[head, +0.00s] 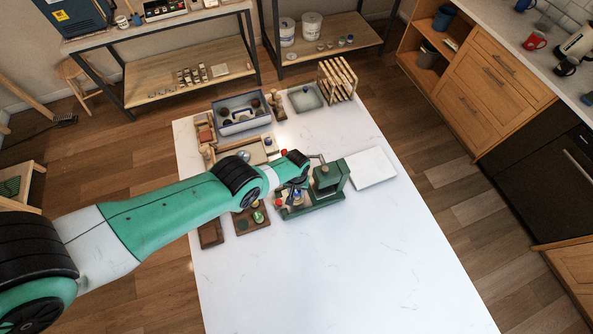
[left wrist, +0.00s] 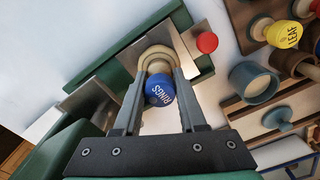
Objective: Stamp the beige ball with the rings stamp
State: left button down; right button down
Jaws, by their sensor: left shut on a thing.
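The blue rings stamp (left wrist: 160,90), its top lettered RINGS, sits between the fingers of my left gripper (left wrist: 161,82), which is shut on it. In the head view my left gripper (head: 296,194) is over the near left end of the green press (head: 328,181). A beige rounded edge (left wrist: 155,49) shows just beyond the stamp in the left wrist view. I cannot tell whether it is the beige ball, or whether the stamp touches it. The stamp's lower face is hidden. My right gripper is in neither view.
A red knob (left wrist: 207,42) is close to the fingers. A yellow stamp lettered LEAF (left wrist: 283,34) and a grey-blue cup (left wrist: 254,82) are nearby. A white board (head: 371,167) lies right of the press. The near part of the white table (head: 350,270) is clear.

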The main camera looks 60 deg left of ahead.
pick_arm(q)
notch_tip(320, 180, up, 5)
jog(key=p, duration=0.4)
dwell(0.4)
